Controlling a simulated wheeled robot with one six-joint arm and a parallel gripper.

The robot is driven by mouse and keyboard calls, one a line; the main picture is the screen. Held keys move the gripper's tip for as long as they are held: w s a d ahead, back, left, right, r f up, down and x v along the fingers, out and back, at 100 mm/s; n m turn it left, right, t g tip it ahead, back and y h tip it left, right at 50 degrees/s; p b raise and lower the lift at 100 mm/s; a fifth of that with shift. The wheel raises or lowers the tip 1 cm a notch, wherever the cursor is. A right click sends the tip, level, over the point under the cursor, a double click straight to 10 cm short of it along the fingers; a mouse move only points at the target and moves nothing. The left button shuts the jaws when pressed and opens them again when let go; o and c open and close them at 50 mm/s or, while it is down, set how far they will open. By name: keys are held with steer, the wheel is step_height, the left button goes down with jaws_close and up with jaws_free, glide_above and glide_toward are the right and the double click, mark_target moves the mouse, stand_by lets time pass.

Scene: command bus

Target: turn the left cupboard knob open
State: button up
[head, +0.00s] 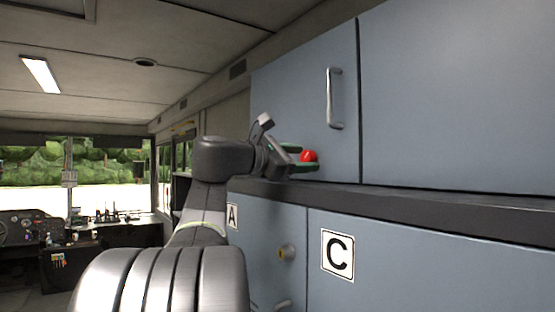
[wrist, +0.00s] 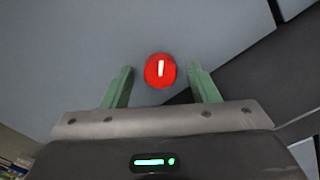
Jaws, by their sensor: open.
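A round red knob (head: 309,156) with a white mark sits low on the blue-grey upper cupboard door (head: 290,110). In the wrist view the knob (wrist: 160,71) lies between the green fingertips, and its white mark runs nearly upright in the picture. My gripper (head: 304,158) is open, with one finger on each side of the knob. In the wrist view the gripper (wrist: 162,78) shows a gap between each finger and the knob. I cannot tell how deep the fingers reach around it.
A metal bar handle (head: 334,98) is on the same door, right of the knob. A dark ledge (head: 400,204) runs just below. The driver's area lies at the far left.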

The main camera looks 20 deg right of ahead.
steer(key=b+v, duration=0.2)
steer(key=v, duration=1.1)
